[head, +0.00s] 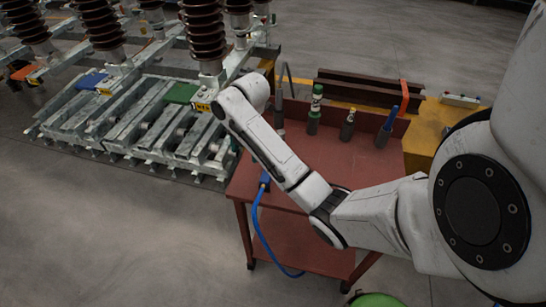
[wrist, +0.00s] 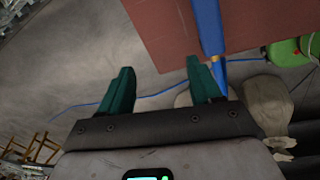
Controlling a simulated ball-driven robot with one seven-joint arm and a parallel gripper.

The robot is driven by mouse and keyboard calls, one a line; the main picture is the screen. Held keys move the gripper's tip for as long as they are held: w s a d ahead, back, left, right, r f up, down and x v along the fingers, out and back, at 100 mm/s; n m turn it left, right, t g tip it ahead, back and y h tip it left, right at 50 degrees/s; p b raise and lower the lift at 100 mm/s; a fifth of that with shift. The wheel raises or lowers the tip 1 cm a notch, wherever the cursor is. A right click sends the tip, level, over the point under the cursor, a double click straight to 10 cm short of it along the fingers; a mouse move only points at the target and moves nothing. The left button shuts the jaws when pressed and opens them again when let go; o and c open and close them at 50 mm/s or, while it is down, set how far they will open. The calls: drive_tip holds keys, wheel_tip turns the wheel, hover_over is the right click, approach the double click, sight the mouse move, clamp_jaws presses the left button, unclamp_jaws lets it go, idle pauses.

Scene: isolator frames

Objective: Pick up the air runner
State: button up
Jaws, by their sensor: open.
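The air runner seems to be the blue tool (head: 264,181) with a blue hose at the near left edge of the red table, partly hidden by my arm in the head view. In the wrist view a long blue piece (wrist: 208,28), probably part of it, runs down from the top edge towards my right finger. My gripper (wrist: 160,68) is open, with two teal fingers and nothing between them. The blue piece lies close to the right finger, not centred between the fingers; I cannot tell whether they touch.
The red table (head: 240,184) carries several upright holders with tools at its back, including a green-and-white bottle (head: 316,97). The blue hose (head: 258,226) hangs over the table's front. Isolator frames (head: 130,128) stand at left. Grey floor lies open in front.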

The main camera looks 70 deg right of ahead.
drive_tip(key=s+d, duration=0.1)
drive_tip(key=d, duration=0.1)
drive_tip(key=s+d+n+g, duration=0.1)
drive_tip(key=s+d, duration=0.1)
drive_tip(key=d, duration=0.1)
drive_tip(key=s+d+n, duration=0.1)
drive_tip(key=s+d, duration=0.1)
drive_tip(key=shift+s+d+r, duration=0.25)
drive_tip(key=shift+d+r, duration=0.05)
drive_tip(key=shift+r, duration=0.1)
drive_tip(key=shift+s+d+f+n+g, duration=0.1)
drive_tip(key=shift+s+d+n+g, duration=0.15)
drive_tip(key=shift+n+g, duration=0.05)
wheel_tip(320, 180, down, 5)
drive_tip(key=shift+f, duration=0.1)
drive_tip(key=shift+a+f+p, duration=0.15)
drive_tip(key=shift+f+p, duration=0.45)
drive_tip(key=shift+f, duration=2.1)
drive_tip(key=shift+w+r, duration=0.1)
clamp_jaws()
